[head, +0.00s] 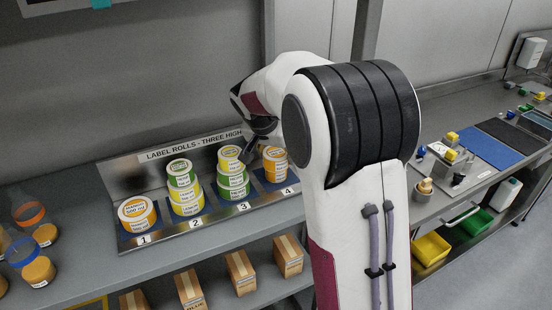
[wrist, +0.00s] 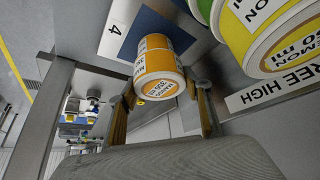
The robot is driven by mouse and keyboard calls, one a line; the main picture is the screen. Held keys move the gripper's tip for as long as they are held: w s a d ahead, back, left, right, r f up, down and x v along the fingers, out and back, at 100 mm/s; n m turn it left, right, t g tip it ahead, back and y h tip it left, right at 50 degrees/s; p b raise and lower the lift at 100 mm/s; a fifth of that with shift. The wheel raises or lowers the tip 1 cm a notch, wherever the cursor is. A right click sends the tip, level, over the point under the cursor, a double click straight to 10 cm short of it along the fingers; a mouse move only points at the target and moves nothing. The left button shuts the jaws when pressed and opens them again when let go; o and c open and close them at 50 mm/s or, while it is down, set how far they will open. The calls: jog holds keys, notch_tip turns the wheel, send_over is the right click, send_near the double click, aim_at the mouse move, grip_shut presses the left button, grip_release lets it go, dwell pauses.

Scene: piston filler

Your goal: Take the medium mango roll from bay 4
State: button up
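An orange mango roll (head: 275,166) with a white label sits in bay 4, at the right end of the label-roll rack (head: 130,243). In the wrist view, the roll (wrist: 158,84) stands between the two fingertips of my gripper (wrist: 165,92). The fingers are spread to either side of it, with a narrow gap on the right; contact on the left is hard to judge. The gripper is open. In the head view my gripper (head: 256,148) is at the rack beside the roll, partly hidden by my arm. The bay 4 number plate (wrist: 115,30) shows in the wrist view.
Stacked yellow and green rolls (head: 233,182) stand close by in bay 3. More rolls stand in bay 2 (head: 184,190), and an orange-labelled one in bay 1 (head: 137,214). The rack's upright back panel (head: 125,180) is close behind. Cardboard boxes (head: 240,273) stand on the shelf below.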

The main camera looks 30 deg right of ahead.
aim_at(277, 153)
jog(key=shift+r, duration=0.15)
jog(key=shift+s+r, duration=0.2)
jog(key=shift+r, duration=3.25)
jog(key=s, duration=1.9)
jog(key=shift+s, duration=0.3)
jog(key=shift+f, duration=0.1)
